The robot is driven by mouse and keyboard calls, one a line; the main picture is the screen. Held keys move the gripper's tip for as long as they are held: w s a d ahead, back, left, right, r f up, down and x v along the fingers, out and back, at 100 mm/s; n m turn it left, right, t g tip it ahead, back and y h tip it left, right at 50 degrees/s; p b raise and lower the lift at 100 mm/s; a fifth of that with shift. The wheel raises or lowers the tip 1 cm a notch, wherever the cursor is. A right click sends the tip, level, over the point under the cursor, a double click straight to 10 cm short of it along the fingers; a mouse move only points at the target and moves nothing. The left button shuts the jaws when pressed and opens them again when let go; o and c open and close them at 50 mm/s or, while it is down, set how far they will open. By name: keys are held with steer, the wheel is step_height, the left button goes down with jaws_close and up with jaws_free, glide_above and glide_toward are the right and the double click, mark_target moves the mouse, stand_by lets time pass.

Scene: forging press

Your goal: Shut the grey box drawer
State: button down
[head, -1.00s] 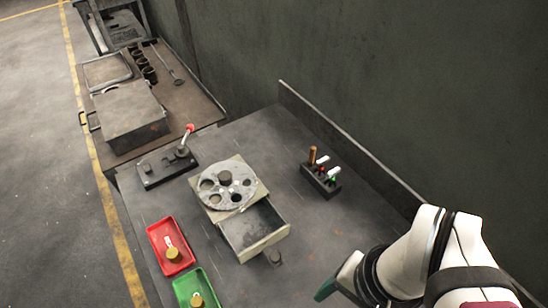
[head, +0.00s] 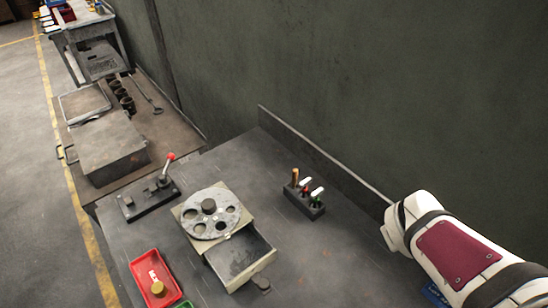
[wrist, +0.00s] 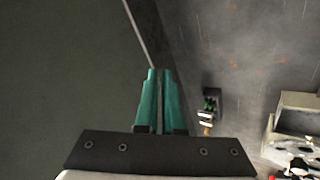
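The grey box (head: 184,217) stands on the bench with a round holed disc (head: 200,229) on top. Its drawer (head: 240,259) is pulled out toward the lower right in the head view and looks empty. Part of the box and drawer (wrist: 297,104) shows at the right edge of the wrist view. My gripper (wrist: 160,72) has teal fingers lying side by side, shut with nothing seen between them. It is well apart from the drawer, near the back wall. In the head view the fingers are not clearly visible; my arm shows at the right.
A small black rack (head: 304,206) with several coloured pieces stands between the box and the back ledge (head: 320,155). A lever fixture (head: 150,198) and a red tray (head: 154,280) are left of the box. A small grey knob (head: 262,283) sits by the drawer front.

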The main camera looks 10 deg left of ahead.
steer(key=w+a+f+n+t+y, duration=0.2)
steer(key=w+n, duration=0.4)
steer(key=n, duration=0.1)
steer(key=n+g+y, duration=0.7)
steer(key=n+y, duration=0.3)
steer(key=n, duration=0.5)
glide_toward(266, 267)
steer(key=s+f, duration=0.1)
steer(key=f, duration=0.1)
steer(key=s+f, duration=0.2)
steer(key=shift+a, duration=0.2)
steer(key=shift+w+a+r, duration=0.1)
steer(key=shift+w+a, duration=0.8)
steer(key=shift+w, duration=0.15)
steer(key=shift+w+a, duration=0.4)
steer(key=shift+w, duration=0.05)
